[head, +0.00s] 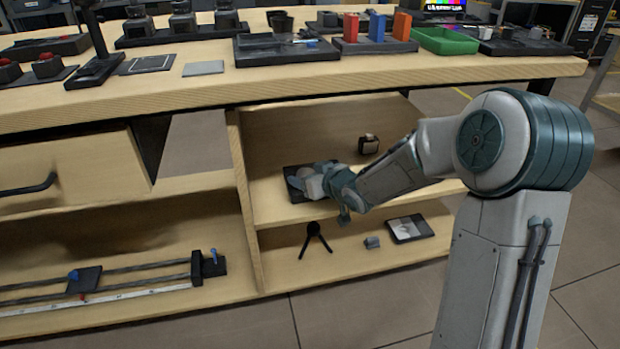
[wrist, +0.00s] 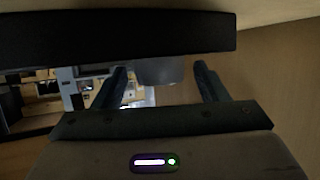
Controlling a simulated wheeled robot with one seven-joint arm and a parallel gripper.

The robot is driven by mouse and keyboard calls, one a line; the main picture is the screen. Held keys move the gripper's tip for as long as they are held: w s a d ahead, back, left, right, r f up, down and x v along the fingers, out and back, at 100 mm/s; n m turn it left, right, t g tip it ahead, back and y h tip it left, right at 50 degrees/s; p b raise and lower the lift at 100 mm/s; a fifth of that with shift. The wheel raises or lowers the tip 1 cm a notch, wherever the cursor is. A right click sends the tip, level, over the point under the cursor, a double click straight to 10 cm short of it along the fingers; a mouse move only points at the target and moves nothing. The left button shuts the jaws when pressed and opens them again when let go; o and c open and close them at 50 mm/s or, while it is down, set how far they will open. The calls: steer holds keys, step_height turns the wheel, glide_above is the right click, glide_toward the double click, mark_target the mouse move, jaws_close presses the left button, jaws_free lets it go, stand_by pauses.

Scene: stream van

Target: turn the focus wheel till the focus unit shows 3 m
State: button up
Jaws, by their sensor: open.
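My gripper (head: 316,184) reaches into the upper right shelf compartment under the bench, over a black plate (head: 294,188). In the wrist view my gripper (wrist: 160,74) is open, with one finger on each side of a grey rounded piece (wrist: 165,72), which may be the focus wheel. I cannot tell whether the fingers touch it. A dark slab (wrist: 120,36) crosses the top of the wrist view beyond the fingers; it may be the plate. The focus unit's reading is not visible, and my gripper hides much of what stands on the plate.
A small dark boxy device (head: 368,144) stands behind my forearm. A small tripod (head: 315,238), a grey block (head: 372,242) and a flat panel (head: 410,229) are on the lower shelf. A wooden divider (head: 243,190) is left of my gripper. The benchtop (head: 300,88) overhangs the shelves.

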steer(key=shift+c, duration=0.4)
steer(key=c, duration=0.9)
steer(key=shift+f+b, duration=0.15)
steer(key=shift+b, duration=0.35)
steer(key=shift+m+b, duration=0.3)
steer(key=shift+b, duration=0.15)
steer(key=shift+s+a+m+t+h, duration=0.1)
steer(key=shift+m+t+h, duration=0.25)
steer(key=shift+h, duration=0.35)
steer(key=shift+m+t, duration=0.25)
steer(key=shift+h, duration=0.3)
